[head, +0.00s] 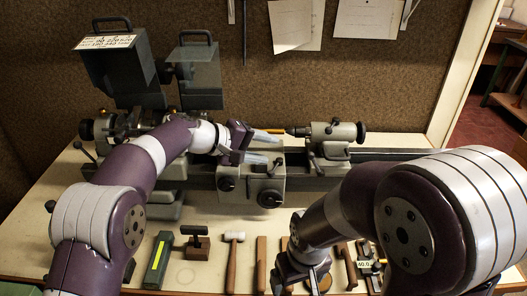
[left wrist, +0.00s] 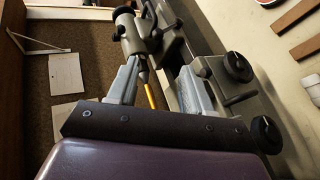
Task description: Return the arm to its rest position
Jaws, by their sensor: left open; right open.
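My left arm reaches in from the left over the lathe (head: 268,181). Its gripper (head: 268,146) is open above the lathe carriage, with its fingers pointing right toward the tailstock (head: 335,140). In the left wrist view the two grey fingers of this gripper (left wrist: 158,82) stand apart. A thin yellow-orange rod (left wrist: 149,94) shows between them, in line with the tailstock tip; the fingers do not appear to touch it. The rod also shows in the head view (head: 275,131). My right gripper (head: 302,284) is low over the front of the bench, pointing down, partly hidden by its arm.
Along the bench front lie a white-headed mallet (head: 234,238), wooden-handled tools (head: 261,262), a green tool with a yellow strip (head: 158,262) and a small block marked 60.0 (head: 369,265). A raised guard (head: 113,60) stands at back left. Papers hang on the back wall.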

